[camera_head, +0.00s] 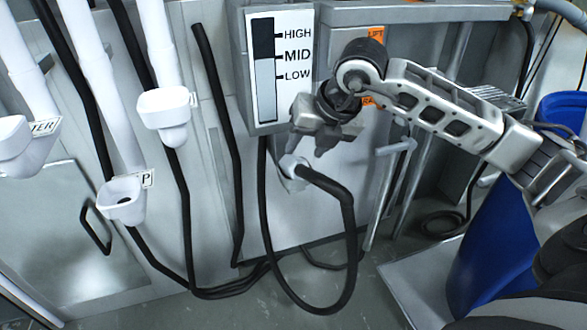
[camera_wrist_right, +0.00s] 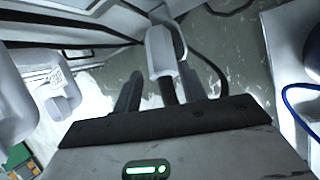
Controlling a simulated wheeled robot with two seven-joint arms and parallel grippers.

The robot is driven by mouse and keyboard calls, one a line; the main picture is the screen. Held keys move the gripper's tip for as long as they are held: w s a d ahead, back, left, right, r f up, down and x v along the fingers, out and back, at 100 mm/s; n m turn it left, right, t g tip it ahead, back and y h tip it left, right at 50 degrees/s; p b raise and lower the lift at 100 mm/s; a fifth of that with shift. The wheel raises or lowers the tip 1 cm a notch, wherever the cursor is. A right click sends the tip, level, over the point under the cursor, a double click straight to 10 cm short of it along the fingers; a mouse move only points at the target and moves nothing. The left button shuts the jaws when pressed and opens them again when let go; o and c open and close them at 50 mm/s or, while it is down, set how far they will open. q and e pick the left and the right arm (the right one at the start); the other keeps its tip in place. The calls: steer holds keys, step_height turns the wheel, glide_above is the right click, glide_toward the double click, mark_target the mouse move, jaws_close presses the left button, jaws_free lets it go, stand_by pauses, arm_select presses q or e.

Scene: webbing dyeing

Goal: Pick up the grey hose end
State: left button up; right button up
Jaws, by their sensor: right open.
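The grey hose end (camera_head: 290,166) is a pale fitting on a black hose (camera_head: 346,215), set against the grey panel below the level gauge. My right gripper (camera_head: 308,147) is just above it in the head view, with its fingers pointing down. In the right wrist view, the grey hose end (camera_wrist_right: 162,55) shows ahead of and between the two spread fingers of my right gripper (camera_wrist_right: 160,92). The jaws are open and hold nothing. I cannot tell whether a finger touches the fitting. My left gripper is not in view.
A gauge marked HIGH, MID and LOW (camera_head: 279,68) is on the panel beside the right arm. White holders (camera_head: 124,198) and hanging black hoses are on the left. A blue barrel (camera_head: 497,245) stands at the right. Hose loops lie low near the floor.

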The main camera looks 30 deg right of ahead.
mark_target(296, 157)
steer(key=x, duration=0.6)
steer(key=shift+d+b, duration=0.1)
steer(key=shift+b, duration=0.3)
steer(key=shift+w+f, duration=0.3)
steer(key=shift+f, duration=0.05)
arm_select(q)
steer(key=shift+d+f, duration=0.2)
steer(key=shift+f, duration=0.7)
arm_select(e)
steer(key=shift+r, duration=0.1)
steer(key=c, duration=0.9)
steer(key=shift+o, duration=0.2)
